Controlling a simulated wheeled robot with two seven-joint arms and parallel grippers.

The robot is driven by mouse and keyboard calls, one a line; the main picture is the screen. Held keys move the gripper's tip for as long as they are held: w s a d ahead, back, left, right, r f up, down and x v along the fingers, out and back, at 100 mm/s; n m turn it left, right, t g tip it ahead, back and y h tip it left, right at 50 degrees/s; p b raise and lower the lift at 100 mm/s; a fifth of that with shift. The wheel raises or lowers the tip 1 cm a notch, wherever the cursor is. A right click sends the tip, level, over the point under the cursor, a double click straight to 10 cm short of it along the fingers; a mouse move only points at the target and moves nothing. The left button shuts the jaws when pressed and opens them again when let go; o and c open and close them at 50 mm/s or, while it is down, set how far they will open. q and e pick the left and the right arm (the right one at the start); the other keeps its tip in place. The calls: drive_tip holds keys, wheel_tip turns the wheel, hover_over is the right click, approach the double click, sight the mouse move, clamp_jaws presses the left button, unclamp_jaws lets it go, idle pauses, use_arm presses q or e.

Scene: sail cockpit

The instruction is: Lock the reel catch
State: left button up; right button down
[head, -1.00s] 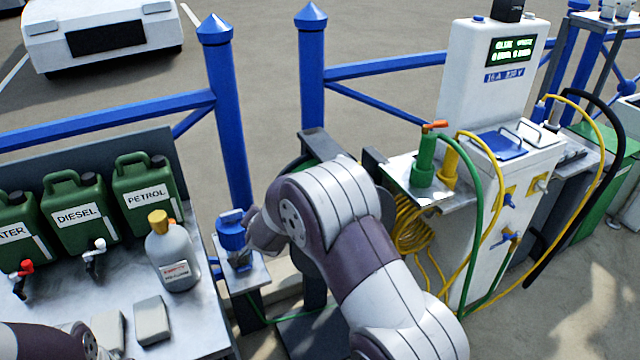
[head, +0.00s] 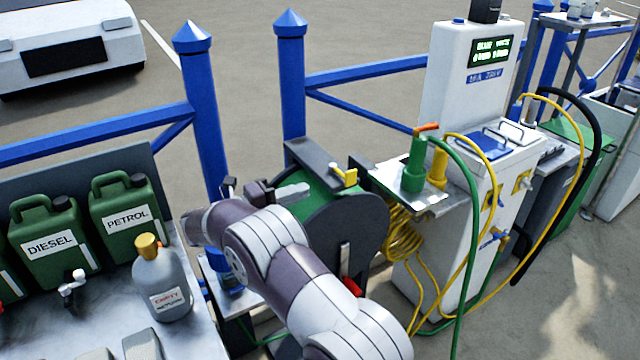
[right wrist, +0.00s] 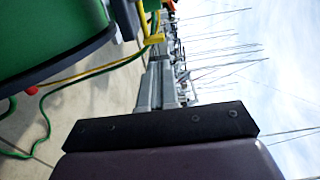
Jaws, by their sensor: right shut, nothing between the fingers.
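The hose reel has a green drum (head: 318,196) and a dark round side plate (head: 350,225). A yellow catch (head: 345,178) sits on top of the reel. My right gripper (head: 307,188) is shut and empty above the drum, its grey fingers pointing right toward the catch with a small gap between them. In the right wrist view the shut fingers (right wrist: 163,68) reach up from the dark palm, and the yellow catch (right wrist: 152,32) is just left of their tips. Whether the catch is locked I cannot tell. My left gripper is out of view.
A pedestal (head: 470,90) with a green plug (head: 415,165) and yellow and green hoses stands right of the reel. Green jerrycans (head: 125,210) and a grey bottle (head: 160,280) are on the left bench. Blue railing posts (head: 290,80) stand behind.

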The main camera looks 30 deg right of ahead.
sight(345, 176)
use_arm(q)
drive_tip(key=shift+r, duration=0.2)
use_arm(e)
drive_tip(key=d, duration=0.9)
drive_tip(key=shift+w+d, duration=0.15)
drive_tip(key=shift+w, duration=0.25)
